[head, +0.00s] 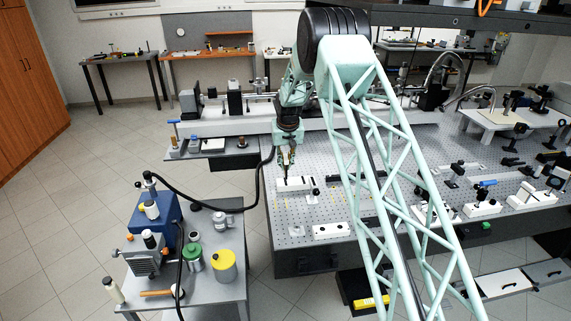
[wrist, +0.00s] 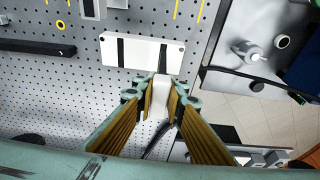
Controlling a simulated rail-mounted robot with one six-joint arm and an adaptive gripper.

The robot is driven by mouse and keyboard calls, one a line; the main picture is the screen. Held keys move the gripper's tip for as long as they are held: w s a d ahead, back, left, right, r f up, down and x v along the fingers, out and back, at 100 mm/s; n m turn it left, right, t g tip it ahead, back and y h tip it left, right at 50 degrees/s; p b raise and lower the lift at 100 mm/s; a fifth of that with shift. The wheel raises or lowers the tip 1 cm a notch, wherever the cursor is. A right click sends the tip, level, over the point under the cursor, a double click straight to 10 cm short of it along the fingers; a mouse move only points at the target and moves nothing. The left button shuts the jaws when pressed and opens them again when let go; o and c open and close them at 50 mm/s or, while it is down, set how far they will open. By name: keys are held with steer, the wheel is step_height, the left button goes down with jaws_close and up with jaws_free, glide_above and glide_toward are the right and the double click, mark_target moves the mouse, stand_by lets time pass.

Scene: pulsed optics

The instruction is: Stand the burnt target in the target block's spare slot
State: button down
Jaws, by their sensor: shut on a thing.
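My gripper (wrist: 161,84) is shut on a pale, narrow piece (wrist: 160,88), seen nearly end-on in the wrist view; I take it for the burnt target. No burn mark can be made out on it. The white target block (wrist: 143,53) lies just beyond the fingertips, with two dark bands, one left and one right. The held piece lines up with the right band, and I cannot tell whether it touches the block. In the head view my gripper (head: 287,168) points down at a white block (head: 295,184) on the perforated table; the held piece is too small to see there.
The perforated optical table (head: 281,215) holds another white block (head: 330,231) nearer its front edge. A grey cart (head: 205,285) with bottles and a blue unit stands to the left.

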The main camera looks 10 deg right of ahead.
mark_target(286, 160)
steer(key=shift+f+b, duration=0.4)
steer(key=shift+f, duration=0.55)
steer(key=shift+f+b, duration=0.6)
steer(key=shift+f, duration=0.45)
stand_by(1.0)
steer(key=shift+s, duration=0.1)
steer(key=shift+f, duration=0.2)
steer(key=c, duration=3)
jaws_free()
steer(key=shift+w+f, duration=0.15)
steer(key=shift+w, duration=0.1)
steer(key=o, duration=0.4)
steer(key=shift+s+r, duration=0.25)
steer(key=shift+r, duration=0.1)
steer(key=shift+o, duration=0.2)
steer(key=shift+w+f, duration=0.15)
steer(key=shift+f, duration=0.1)
steer(key=shift+v, duration=6.05)
steer(key=shift+f, duration=0.1)
